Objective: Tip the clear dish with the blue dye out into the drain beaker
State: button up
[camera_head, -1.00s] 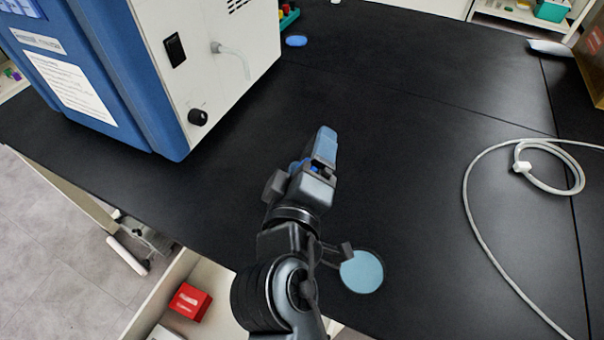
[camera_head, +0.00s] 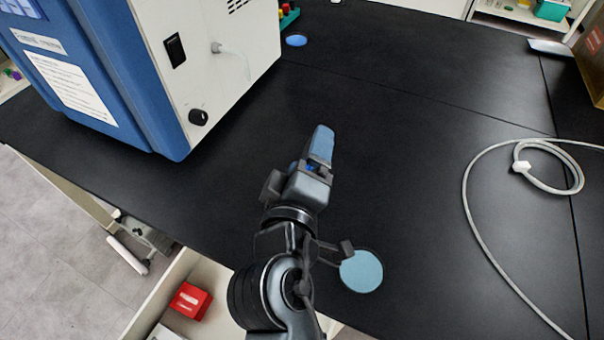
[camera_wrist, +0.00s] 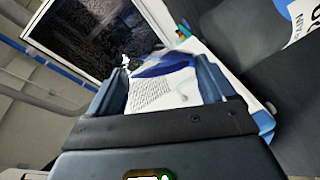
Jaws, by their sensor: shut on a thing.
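My gripper (camera_head: 322,140) is over the black bench in the middle of the head view, with its fingers pointing away. In the wrist view, the gripper's fingers (camera_wrist: 163,84) stand apart on either side of a clear dish with dark blue dye (camera_wrist: 165,66); they are shut on it. The dish looks tilted in that view. In the head view it is mostly hidden by the gripper. A round light-blue surface (camera_head: 362,271) lies right of my arm, near the bench's front edge. I cannot tell whether it is the drain beaker. A small blue round thing (camera_head: 296,40) lies farther back.
The blue and white freeze dryer (camera_head: 205,75) stands on the left of the bench, with a short outlet tube (camera_head: 232,50). A coiled white hose (camera_head: 476,205) lies at the right. An open drawer with a red box (camera_head: 189,300) is below the front edge. The bench's middle is clear.

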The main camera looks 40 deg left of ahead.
jog(key=shift+s+a+r+n+t+p, duration=0.15)
jog(key=shift+n+p, duration=0.15)
jog(key=shift+n, duration=0.4)
jog(key=shift+s+a+r+n+t+p, duration=0.15)
jog(key=shift+n+p, duration=0.15)
jog(key=shift+n, duration=0.4)
dwell(2.9)
jog(key=shift+s+a+f+n+h+p, duration=0.15)
jog(key=shift+a+n, duration=0.1)
jog(key=shift+n, duration=0.35)
jog(key=shift+a+r+n+h+p, duration=0.1)
jog(key=shift+a+n+h+p, duration=0.1)
jog(key=shift+n, duration=0.4)
dwell(2.4)
